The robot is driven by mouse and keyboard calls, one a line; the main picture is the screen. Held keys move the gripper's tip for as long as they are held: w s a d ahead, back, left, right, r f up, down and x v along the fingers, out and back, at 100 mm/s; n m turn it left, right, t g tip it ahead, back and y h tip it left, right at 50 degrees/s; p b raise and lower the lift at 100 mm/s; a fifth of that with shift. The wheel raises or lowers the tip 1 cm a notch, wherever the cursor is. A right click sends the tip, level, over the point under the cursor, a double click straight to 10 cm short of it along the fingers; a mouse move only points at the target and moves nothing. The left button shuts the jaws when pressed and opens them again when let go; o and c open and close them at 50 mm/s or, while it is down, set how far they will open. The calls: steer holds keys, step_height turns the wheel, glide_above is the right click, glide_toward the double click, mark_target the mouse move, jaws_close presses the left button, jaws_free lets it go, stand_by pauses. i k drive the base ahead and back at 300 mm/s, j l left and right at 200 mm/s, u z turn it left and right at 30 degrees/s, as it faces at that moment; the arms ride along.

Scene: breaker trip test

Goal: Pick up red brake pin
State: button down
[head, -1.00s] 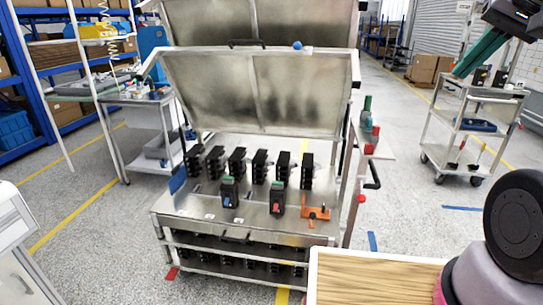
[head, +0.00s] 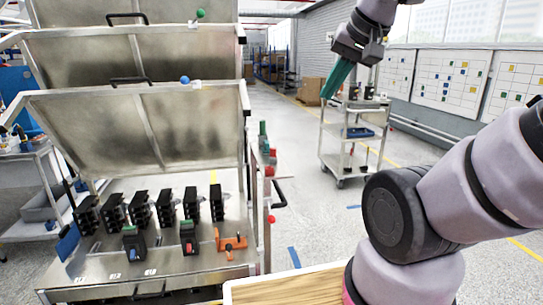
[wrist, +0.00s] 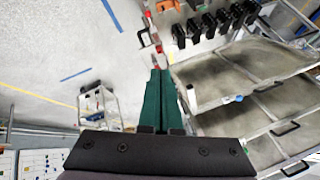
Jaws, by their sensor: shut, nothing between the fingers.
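My gripper (head: 328,94) is raised at the upper right in the head view, its green fingers pointing down and left. The fingers also show in the wrist view (wrist: 159,74); they are shut and empty. Small red parts (head: 272,157) stand beside a green upright part (head: 263,132) on the right side of the metal breaker cabinet. Red parts also show beyond my fingertips in the wrist view (wrist: 159,48). I cannot tell which red part is the brake pin. My gripper appears well apart from them.
The cabinet's tilted metal panels (head: 100,125) rise above rows of black breakers (head: 190,203). An orange part (head: 231,242) lies on its deck. A black handle (head: 280,193) and a red knob (head: 271,219) stick out on its right. A grey trolley (head: 350,135) stands behind on open floor.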

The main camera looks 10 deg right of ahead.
mark_target(273, 151)
steer(key=i+l+u, duration=0.2)
steer(key=i, duration=0.2)
steer(key=i+l+u, duration=0.2)
steer(key=i, duration=0.25)
